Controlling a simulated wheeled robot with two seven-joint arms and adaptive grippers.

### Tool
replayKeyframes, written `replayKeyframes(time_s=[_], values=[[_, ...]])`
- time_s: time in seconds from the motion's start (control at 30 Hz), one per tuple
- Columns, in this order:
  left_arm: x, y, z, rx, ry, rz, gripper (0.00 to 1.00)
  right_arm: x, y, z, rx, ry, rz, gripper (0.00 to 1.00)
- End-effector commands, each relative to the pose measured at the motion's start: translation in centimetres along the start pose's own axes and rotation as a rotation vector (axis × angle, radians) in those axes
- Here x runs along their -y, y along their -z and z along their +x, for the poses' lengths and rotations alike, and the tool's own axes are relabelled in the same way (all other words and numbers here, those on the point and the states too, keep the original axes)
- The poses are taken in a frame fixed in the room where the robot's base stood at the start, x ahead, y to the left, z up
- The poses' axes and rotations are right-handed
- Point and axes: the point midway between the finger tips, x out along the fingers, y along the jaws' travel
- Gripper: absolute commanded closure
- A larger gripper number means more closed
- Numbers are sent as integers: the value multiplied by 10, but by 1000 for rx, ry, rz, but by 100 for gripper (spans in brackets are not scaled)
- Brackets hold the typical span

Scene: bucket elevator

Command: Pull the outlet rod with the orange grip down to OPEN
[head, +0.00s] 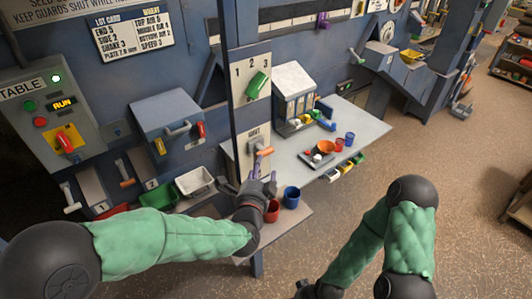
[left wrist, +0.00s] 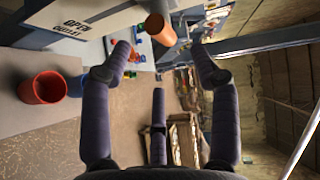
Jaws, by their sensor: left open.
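The outlet rod's orange grip (head: 264,152) sticks out from a pale plate (head: 240,152) on the blue machine, just above my left gripper (head: 262,184). In the left wrist view the orange grip (left wrist: 160,30) shows at the top, beyond and between the spread fingertips of my left gripper (left wrist: 161,50). The fingers are open and empty, and I see no contact with the grip. A plate lettered OPEN OUTLET (left wrist: 75,25) is at the upper left there. My right arm is at the lower right of the head view; its hand is mostly cut off at the bottom edge.
A red cup (head: 271,211) and a blue cup (head: 291,198) stand on a shelf close below my left gripper. A grey table (head: 350,125) with a tray and small cups is to the right. A dark vertical post (head: 229,90) stands just left of the plate. Open floor lies right.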

Motion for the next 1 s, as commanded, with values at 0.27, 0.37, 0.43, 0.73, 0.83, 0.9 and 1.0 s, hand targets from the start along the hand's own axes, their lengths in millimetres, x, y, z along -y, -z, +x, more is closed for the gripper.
replayKeyframes(time_s=[0.27,0.37,0.43,0.73,0.83,0.9,1.0], values=[[-2,-1,51,1,-1,-2,39,-2,0,7,0,0,0,40],[-2,-1,66,1,-1,-1,39,-3,0,9,0,0,0,40],[-1,0,74,0,0,-1,39,-3,0,9,0,0,0,40],[0,0,89,0,0,-2,39,-4,0,10,0,0,0,40],[0,0,90,-1,0,-2,39,-4,0,10,0,0,0,40],[0,0,89,-1,0,-2,39,-4,0,10,0,0,0,40],[0,0,89,-1,0,-2,56,-4,1,10,0,0,0,40]])
